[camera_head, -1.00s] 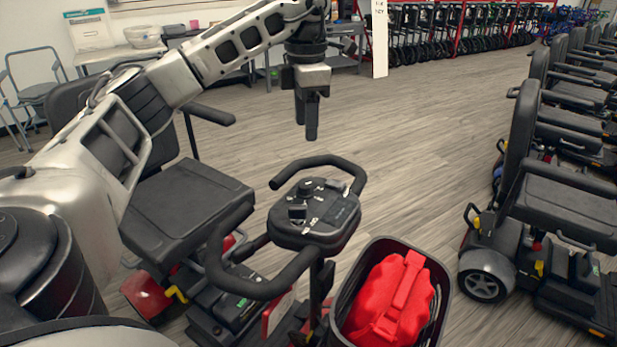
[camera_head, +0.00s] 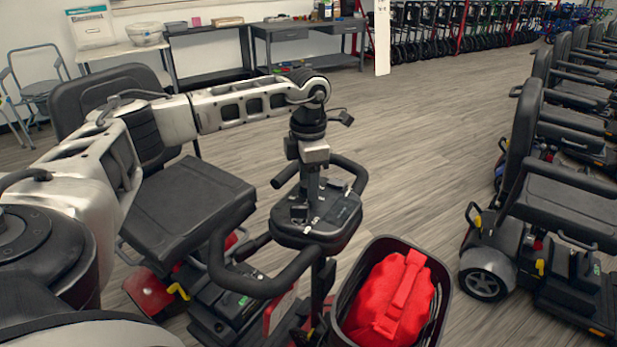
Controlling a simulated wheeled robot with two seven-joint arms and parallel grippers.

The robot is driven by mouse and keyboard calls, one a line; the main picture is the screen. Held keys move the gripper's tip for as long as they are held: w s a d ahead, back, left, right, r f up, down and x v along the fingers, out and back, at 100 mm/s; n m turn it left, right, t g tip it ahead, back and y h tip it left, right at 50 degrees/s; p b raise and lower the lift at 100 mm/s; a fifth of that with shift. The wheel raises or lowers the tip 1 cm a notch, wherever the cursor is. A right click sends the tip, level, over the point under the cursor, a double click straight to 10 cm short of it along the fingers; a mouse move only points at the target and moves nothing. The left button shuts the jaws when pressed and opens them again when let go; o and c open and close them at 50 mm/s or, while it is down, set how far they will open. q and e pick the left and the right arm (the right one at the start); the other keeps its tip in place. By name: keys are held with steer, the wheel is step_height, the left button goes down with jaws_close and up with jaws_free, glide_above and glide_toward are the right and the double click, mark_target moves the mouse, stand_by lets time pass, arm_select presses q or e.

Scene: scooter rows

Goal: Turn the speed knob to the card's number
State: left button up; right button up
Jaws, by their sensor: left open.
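The scooter's black control console (camera_head: 343,217) sits between its looped handlebars (camera_head: 262,287), with small white marks on top. The speed knob is hidden behind my left gripper. My left gripper (camera_head: 312,192) points straight down over the console's upper part, with its fingertips low at the knob's place. It is open; I cannot tell whether the fingers touch the knob. No card with a readable number shows. My right gripper is not in view.
A black basket (camera_head: 443,290) holding a red bag (camera_head: 390,300) hangs in front of the console. The scooter's black seat (camera_head: 185,210) is at left. More scooters (camera_head: 560,210) line the right side. The floor (camera_head: 430,140) between is clear.

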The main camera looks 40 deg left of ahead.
arm_select(q)
steer(key=c, duration=1)
